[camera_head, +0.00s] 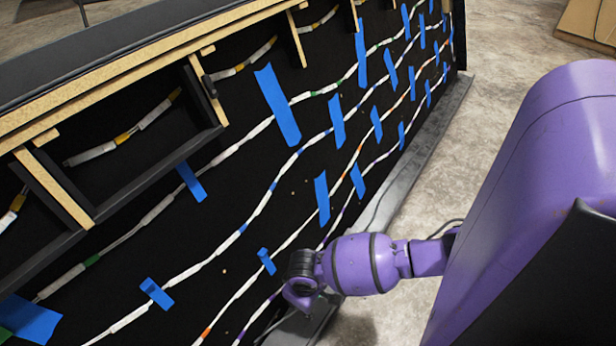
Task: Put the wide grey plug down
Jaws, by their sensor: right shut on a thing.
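My right gripper (302,292) hangs at the end of my purple arm, low in the middle of the view, close to the lower front of the black console (130,268). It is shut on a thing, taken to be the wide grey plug. The plug's own shape cannot be made out, as the dark fingers and wrist hide it. My left gripper is not in view.
The concrete floor (490,110) is open at right; a cardboard box (590,22) stands far right.

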